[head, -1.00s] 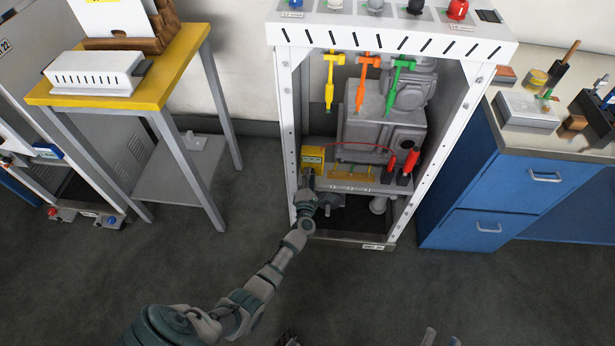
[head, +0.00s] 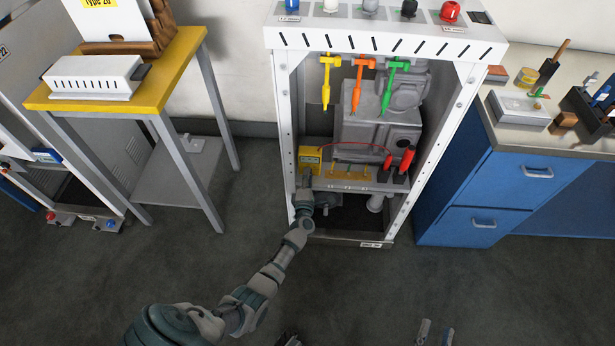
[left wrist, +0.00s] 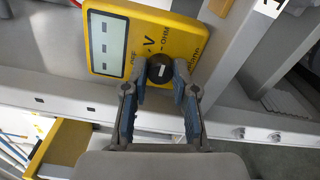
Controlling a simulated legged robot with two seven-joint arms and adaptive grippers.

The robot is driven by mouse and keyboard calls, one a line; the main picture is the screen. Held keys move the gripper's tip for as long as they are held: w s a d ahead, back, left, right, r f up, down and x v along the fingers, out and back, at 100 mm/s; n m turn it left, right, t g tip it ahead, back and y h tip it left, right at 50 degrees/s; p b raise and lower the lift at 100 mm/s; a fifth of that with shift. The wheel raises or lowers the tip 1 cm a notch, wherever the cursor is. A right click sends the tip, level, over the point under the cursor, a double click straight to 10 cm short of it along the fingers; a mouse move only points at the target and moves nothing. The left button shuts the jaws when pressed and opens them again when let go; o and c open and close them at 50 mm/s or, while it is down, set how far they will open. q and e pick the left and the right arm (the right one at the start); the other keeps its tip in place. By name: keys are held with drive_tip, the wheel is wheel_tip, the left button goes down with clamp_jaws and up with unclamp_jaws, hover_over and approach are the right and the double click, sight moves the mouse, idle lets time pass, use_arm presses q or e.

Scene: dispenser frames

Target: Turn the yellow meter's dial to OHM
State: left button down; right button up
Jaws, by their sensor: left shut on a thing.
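The yellow meter (head: 311,160) stands on the shelf of the white cabinet, at its left side. In the left wrist view the meter (left wrist: 180,22) shows a grey display, a black dial (left wrist: 160,71) with a white mark, and printed labels including V and OHM. Which label the mark points at I cannot tell. My left gripper (left wrist: 158,80) is shut on the dial, one finger on each side of it. In the head view my left gripper (head: 306,182) is in front of the meter and hides its lower part. My right gripper (head: 436,332) shows only its separated fingertips at the bottom edge, open and empty.
The white cabinet frame (head: 435,150) surrounds the shelf. Yellow, orange and green handles (head: 357,88) hang above it. A yellow-topped table (head: 180,60) is left, blue drawers (head: 500,185) right. The floor in front is clear.

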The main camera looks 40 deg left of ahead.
use_arm(q)
drive_tip(key=c, duration=1.3)
unclamp_jaws()
drive_tip(key=shift+d+f, duration=0.15)
drive_tip(key=shift+d, duration=0.05)
drive_tip(key=shift+c, duration=0.2)
drive_tip(key=o, duration=0.4)
drive_tip(key=shift+w, duration=0.1)
drive_tip(key=shift+o, duration=0.2)
drive_tip(key=v, duration=1.2)
drive_tip(key=shift+a, duration=0.15)
